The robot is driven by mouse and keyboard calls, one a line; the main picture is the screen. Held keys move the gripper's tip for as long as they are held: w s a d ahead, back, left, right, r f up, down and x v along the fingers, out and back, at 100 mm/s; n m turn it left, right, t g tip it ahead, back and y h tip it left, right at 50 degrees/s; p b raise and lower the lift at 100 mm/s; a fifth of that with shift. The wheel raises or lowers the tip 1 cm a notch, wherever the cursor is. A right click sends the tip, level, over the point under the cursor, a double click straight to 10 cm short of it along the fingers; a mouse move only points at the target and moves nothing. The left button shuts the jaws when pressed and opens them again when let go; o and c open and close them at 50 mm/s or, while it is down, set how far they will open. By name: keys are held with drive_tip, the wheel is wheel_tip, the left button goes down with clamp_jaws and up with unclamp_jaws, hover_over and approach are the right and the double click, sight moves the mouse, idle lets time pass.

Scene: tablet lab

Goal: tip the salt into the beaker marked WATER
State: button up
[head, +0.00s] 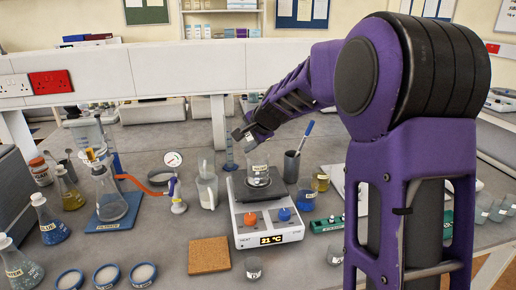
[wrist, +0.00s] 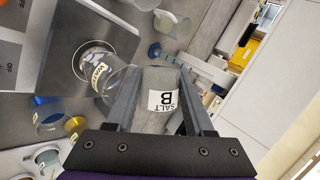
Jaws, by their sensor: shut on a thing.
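The beaker marked WATER (head: 259,178) stands upright on the hotplate (head: 268,232); it also shows in the wrist view (wrist: 92,64). My gripper (wrist: 157,82) is shut on a clear glass vessel labelled SALT B (wrist: 162,101). In the wrist view the vessel lies between both fingers, close beside the WATER beaker and overlapping its rim. In the head view my gripper (head: 247,131) is above the hotplate, just over the WATER beaker. I cannot tell how far the vessel is tilted or how much salt is in it; salt leaving it is not visible.
The hotplate display reads 21 °C. A bottle (head: 207,182) stands left of it and a dark pen pot (head: 292,165) behind right. A cork mat (head: 209,255) lies in front left. Flasks and blue-rimmed dishes (head: 107,275) crowd the left side.

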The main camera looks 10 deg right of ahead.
drive_tip(key=shift+a+r, duration=0.1)
drive_tip(key=shift+a, duration=0.05)
drive_tip(key=shift+s+r+p, duration=0.1)
drive_tip(key=shift+r+p, duration=0.1)
drive_tip(key=shift+p, duration=0.15)
drive_tip(key=shift+a+n+h+p, duration=0.2)
drive_tip(key=shift+n+h+p, duration=0.1)
drive_tip(key=shift+a+r+t+h, duration=0.2)
drive_tip(key=shift+t+h, duration=0.1)
drive_tip(key=shift+h, duration=0.1)
drive_tip(key=shift+r+n, duration=0.25)
drive_tip(key=shift+n, duration=0.15)
drive_tip(key=shift+f+h, duration=0.1)
drive_tip(key=shift+h, duration=0.3)
drive_tip(key=shift+a+f+n+t+h+b, duration=0.1)
drive_tip(key=shift+f+n+t+h+b, duration=0.25)
drive_tip(key=shift+n+t+h, duration=0.5)
drive_tip(key=shift+s+a+h+b, duration=0.1)
drive_tip(key=shift+a+h+b, duration=0.05)
drive_tip(key=shift+h+b, duration=0.3)
drive_tip(key=shift+a+f+n+t+b, duration=0.15)
drive_tip(key=shift+f+n+t+b, duration=0.1)
drive_tip(key=shift+n+b, duration=0.1)
